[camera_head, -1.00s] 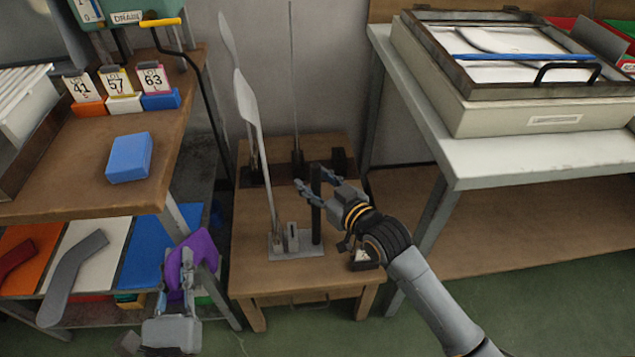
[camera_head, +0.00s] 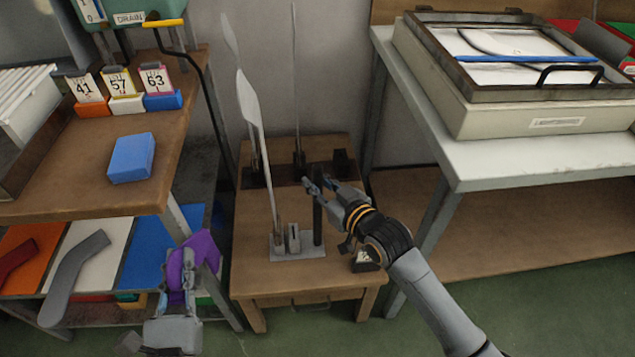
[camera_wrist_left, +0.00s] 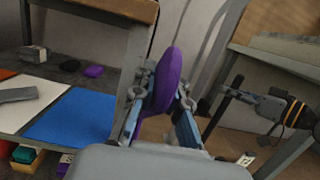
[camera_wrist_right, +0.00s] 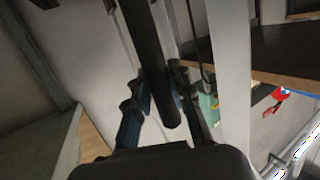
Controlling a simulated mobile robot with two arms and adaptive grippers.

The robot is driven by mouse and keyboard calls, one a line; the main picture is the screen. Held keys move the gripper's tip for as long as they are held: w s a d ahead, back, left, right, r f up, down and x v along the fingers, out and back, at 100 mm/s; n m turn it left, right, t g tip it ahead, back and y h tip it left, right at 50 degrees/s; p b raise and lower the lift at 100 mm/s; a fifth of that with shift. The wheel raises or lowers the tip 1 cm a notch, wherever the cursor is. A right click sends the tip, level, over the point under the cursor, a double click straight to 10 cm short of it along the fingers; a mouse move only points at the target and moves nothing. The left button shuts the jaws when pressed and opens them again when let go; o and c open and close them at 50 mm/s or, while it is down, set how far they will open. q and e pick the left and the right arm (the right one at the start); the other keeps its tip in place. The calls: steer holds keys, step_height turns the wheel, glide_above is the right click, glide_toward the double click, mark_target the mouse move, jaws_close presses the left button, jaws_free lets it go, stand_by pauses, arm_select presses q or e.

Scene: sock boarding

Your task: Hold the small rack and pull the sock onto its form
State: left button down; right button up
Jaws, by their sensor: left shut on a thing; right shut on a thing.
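The small rack has a grey base plate (camera_head: 283,256) on the low wooden stand, with a dark upright post (camera_head: 318,222) and a tall thin white form (camera_head: 248,100) rising from it, bare. My right gripper (camera_head: 322,184) is shut on the upper part of the dark post, which also runs between its fingers in the right wrist view (camera_wrist_right: 150,50). My left gripper (camera_head: 182,268) is shut on the purple sock (camera_head: 205,246), left of the stand and apart from the form. The sock stands up between the fingers in the left wrist view (camera_wrist_left: 171,75); its opening is not clear.
Other tall forms (camera_head: 296,90) stand behind the rack. A wooden table (camera_head: 75,180) with a blue block (camera_head: 131,158) is at left, coloured panels (camera_head: 90,250) below it. A white table (camera_head: 540,165) with a framed box is at right. A small dark block (camera_head: 366,260) sits on the stand's right corner.

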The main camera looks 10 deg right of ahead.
stand_by(0.6)
arm_select(q)
steer(key=w+d+r+n+y, duration=0.1)
steer(key=w+d+r+y, duration=0.15)
steer(key=r, duration=0.45)
steer(key=w+d+r+n+y, duration=0.1)
steer(key=w+d+r+y, duration=0.1)
steer(key=w+r, duration=0.35)
steer(key=w+d+r+n+y, duration=0.2)
steer(key=d+r, duration=0.1)
steer(key=r, duration=0.5)
steer(key=w+a+r, duration=0.2)
steer(key=w+r, duration=0.1)
steer(key=r, duration=0.5)
steer(key=w+a+r, duration=0.1)
steer(key=w+r, duration=0.1)
steer(key=r, duration=0.6)
steer(key=s+d+r+m+h, duration=0.2)
steer(key=s+d+r+h, duration=0.1)
steer(key=d+r, duration=0.2)
steer(key=s+d+r+m+h, duration=0.2)
steer(key=d+r, duration=0.3)
steer(key=r, duration=0.3)
steer(key=shift+s+h, duration=0.7)
steer(key=shift+h, duration=0.05)
